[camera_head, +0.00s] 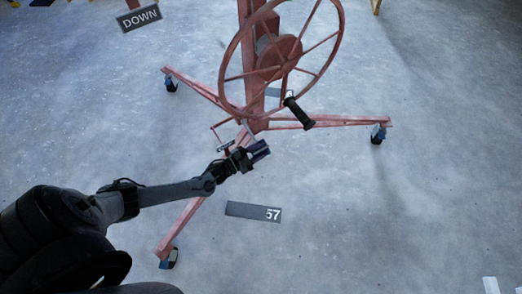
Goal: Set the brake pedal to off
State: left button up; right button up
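The red panel lift stands upright on a base of long red legs with casters. A small grey pedal plate (225,146) on a thin red lever, which looks like the brake pedal, sits low on the lift's left side. My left gripper (261,150) is just right of and below the pedal, in front of the lift's base. Its dark blue fingertips point right and look close together, but the gap is too small to judge. It partly covers the near leg. I cannot tell whether the gripper touches the lift. My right gripper is not in view.
The lift's large red handwheel (234,60) with a black handle (298,113) stands above and right of my gripper. Red legs (340,123) spread over the floor. A DOWN sign (138,18) and a 57 plate (252,212) also show. The right-hand floor is mostly clear.

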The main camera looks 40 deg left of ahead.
pick_arm(q)
jog(key=shift+w+d, duration=0.15)
jog(key=shift+w, duration=0.15)
jog(key=shift+c, duration=1.3)
grip_shut()
jog(key=shift+r, duration=0.15)
